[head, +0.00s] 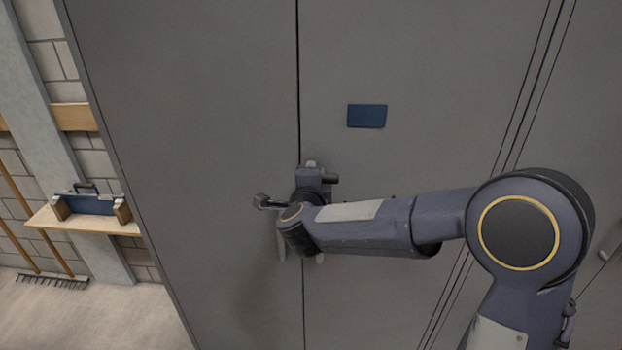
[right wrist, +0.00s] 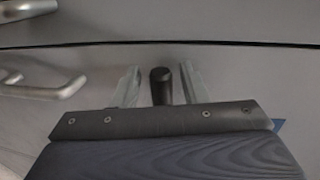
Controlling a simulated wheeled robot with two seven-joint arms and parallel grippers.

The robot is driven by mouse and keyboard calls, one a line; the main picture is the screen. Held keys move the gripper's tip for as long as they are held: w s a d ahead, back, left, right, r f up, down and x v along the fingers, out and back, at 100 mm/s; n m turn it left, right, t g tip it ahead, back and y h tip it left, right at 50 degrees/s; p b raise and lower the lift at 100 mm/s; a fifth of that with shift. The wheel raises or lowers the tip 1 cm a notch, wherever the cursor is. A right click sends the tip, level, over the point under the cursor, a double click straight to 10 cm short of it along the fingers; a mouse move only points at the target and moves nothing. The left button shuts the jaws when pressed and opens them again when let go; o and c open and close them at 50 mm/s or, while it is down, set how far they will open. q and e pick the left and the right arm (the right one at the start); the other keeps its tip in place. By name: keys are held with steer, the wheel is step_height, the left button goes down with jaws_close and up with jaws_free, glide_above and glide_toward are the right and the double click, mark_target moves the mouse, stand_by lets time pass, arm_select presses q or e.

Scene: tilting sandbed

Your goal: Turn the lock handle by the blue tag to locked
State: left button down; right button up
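The blue tag (head: 367,116) is on the right door of a tall grey cabinet (head: 215,90), right of the door seam. My right gripper (head: 312,182) is at the seam, below and left of the tag. In the right wrist view, its two pale fingers (right wrist: 160,88) are open on either side of a dark upright handle end (right wrist: 161,76), with a small gap on each side. My gripper and arm hide most of the lock handle in the head view. My left gripper is not in view.
Pale pull handles (right wrist: 45,90) sit on both sides of the seam, below my gripper in the head view. A shelf (head: 85,221) with a blue toolbox (head: 92,203) and a rake (head: 52,280) stand at the left wall. The floor there is clear.

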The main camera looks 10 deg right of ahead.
steer(key=b+v, duration=0.1)
steer(key=v, duration=0.6)
steer(key=shift+s+b, duration=0.35)
steer(key=shift+s, duration=0.05)
steer(key=shift+r, duration=0.15)
steer(key=s+d+r+n+y, duration=0.2)
steer(key=s+n+y, duration=0.5)
steer(key=n+y, duration=0.25)
steer(key=s+d+f+n+g, duration=0.3)
steer(key=s+f, duration=0.4)
steer(key=s, duration=0.4)
steer(key=s+d+f+n+g+h, duration=0.1)
steer(key=s+d+f+n+g, duration=0.1)
steer(key=s+f+n+g, duration=0.4)
steer(key=s+f, duration=0.1)
steer(key=s, duration=0.4)
steer(key=shift+d+n, duration=0.35)
